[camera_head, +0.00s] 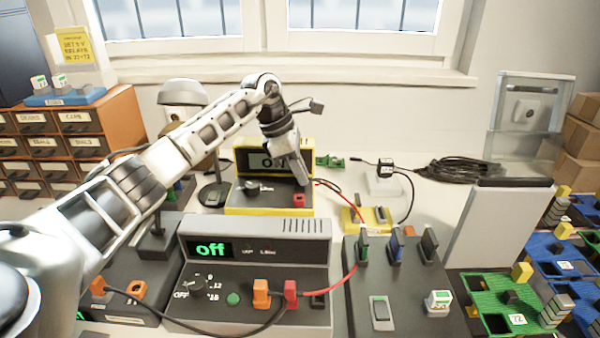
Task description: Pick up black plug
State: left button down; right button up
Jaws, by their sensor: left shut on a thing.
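My left gripper (301,181) reaches down from above at the right front of the yellow-edged meter (270,208). It is shut on a small dark thing, apparently the black plug, which the fingers almost wholly hide. A dark cable and a red cable run to the right from beside the fingertips. A red plug (299,200) sits in the meter just below the fingertips. I cannot tell whether the held plug is clear of its socket. My right gripper is not in view.
A grey power supply (255,240) reading "off" stands in front, with orange and red plugs. A dark switch panel (405,285) is to its right. A lamp (183,95) stands left of the meter.

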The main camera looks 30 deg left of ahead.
pick_arm(q)
notch_tip(320, 180, up, 3)
jog(key=shift+r, duration=0.1)
jog(key=s+d+r+b, duration=0.1)
jog(key=s+d+r, duration=0.2)
jog(key=s+r, duration=0.7)
jog(key=s, duration=0.3)
jog(key=shift+s+b, duration=0.3)
jog(key=shift+s, duration=0.05)
